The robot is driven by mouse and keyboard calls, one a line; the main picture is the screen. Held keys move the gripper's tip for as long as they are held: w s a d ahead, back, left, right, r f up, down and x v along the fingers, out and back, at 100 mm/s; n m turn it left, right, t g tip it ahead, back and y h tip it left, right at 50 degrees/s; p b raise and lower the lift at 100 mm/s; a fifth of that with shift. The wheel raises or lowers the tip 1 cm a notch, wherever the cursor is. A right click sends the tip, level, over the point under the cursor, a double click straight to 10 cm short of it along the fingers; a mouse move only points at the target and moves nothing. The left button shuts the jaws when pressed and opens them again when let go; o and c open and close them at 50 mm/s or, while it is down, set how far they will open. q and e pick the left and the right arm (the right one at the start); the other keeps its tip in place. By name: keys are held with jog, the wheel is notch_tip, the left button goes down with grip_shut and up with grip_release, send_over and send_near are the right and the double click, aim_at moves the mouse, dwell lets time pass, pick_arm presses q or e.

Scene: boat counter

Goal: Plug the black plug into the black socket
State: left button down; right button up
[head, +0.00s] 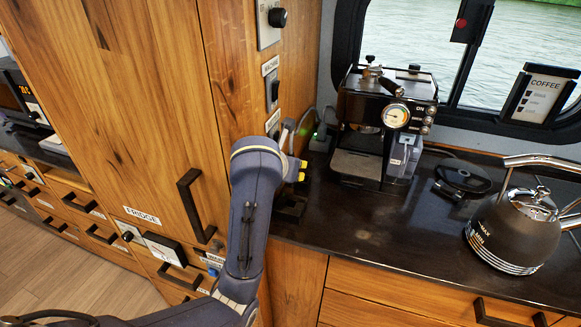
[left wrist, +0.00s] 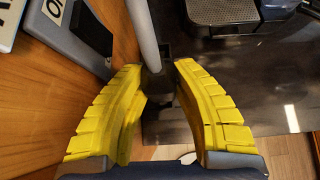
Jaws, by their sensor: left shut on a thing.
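My left gripper (head: 299,170) is beside the wooden wall panel, over the left end of the dark counter. In the left wrist view, its yellow fingers (left wrist: 160,82) are closed around a dark piece (left wrist: 157,84), which looks like the black plug. A thick grey cable or rod runs up from that piece. My arm and fingers hide most of it in the head view. A black fitting (head: 273,90) is on the panel above the gripper; I cannot tell whether it is the socket or a switch. My right gripper is not in view.
A coffee machine (head: 384,125) stands right of the gripper, with a black coiled item (head: 462,180) and a kettle (head: 515,230) farther right. The fridge door (head: 140,120) and its handle are left of my arm. The counter front between machine and kettle is clear.

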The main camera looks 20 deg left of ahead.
pick_arm(q)
jog(key=shift+f, duration=0.1)
jog(key=shift+f, duration=2.75)
jog(key=shift+f, duration=2.05)
jog(key=c, duration=1.1)
grip_release()
jog(key=shift+o, duration=0.2)
jog(key=v, duration=0.7)
jog(key=shift+s, duration=0.2)
jog(key=shift+r, duration=0.1)
